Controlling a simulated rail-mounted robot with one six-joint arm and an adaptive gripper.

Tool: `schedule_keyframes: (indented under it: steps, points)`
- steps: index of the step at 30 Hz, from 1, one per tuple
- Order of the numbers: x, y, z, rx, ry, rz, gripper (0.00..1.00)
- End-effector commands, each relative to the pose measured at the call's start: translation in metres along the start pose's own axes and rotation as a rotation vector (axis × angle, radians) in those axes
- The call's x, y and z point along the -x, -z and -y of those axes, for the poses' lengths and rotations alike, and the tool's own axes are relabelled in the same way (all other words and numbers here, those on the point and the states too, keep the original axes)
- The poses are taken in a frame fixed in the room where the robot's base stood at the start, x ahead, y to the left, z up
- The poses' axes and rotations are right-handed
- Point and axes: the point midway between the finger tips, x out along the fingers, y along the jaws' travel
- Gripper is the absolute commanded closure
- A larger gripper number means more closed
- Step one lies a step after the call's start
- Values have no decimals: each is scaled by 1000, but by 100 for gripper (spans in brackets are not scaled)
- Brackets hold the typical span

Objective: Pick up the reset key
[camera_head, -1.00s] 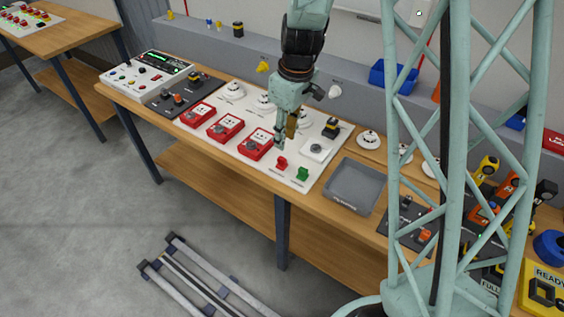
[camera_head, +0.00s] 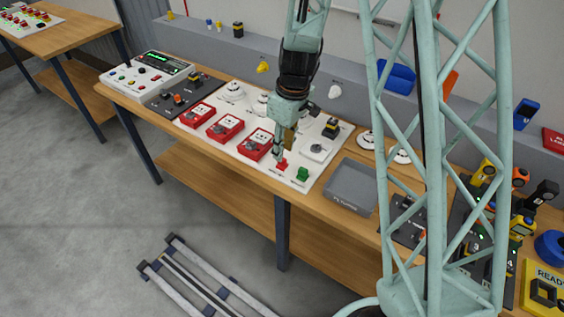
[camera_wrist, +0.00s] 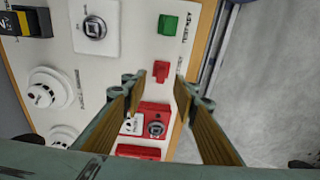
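A small red key-like block (camera_wrist: 161,70) stands on the white board (camera_wrist: 117,55), with a matching green block (camera_wrist: 168,24) beside it. A label beside the green one is partly legible and ends in "KEY"; I cannot tell for sure which block is the reset key. In the head view, the red block (camera_head: 281,164) is just below my gripper (camera_head: 279,154), and the green block (camera_head: 302,174) is to its right. In the wrist view, my gripper (camera_wrist: 160,90) is open and empty. The red block appears in line with the gap between its fingertips.
Red call-point boxes (camera_wrist: 155,117) and white round detectors (camera_wrist: 47,90) sit close by on the board. A grey tray (camera_head: 350,187) lies right of the board. The bench's front edge is near the two blocks. A blue bin (camera_head: 396,78) is behind.

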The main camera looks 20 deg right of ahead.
Motion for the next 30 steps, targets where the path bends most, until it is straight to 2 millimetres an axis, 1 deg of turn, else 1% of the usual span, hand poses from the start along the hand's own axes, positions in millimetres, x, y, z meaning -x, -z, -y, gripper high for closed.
schedule_keyframes:
  steps: [8, 21, 25, 30]
  points:
    - [-6, -1, 1, 1, 1, 1, 73]
    - [-43, -3, 2, 0, 1, 1, 73]
    - [-50, -3, 2, 0, 1, 2, 73]
    - [-52, -3, 2, 0, 0, 2, 73]
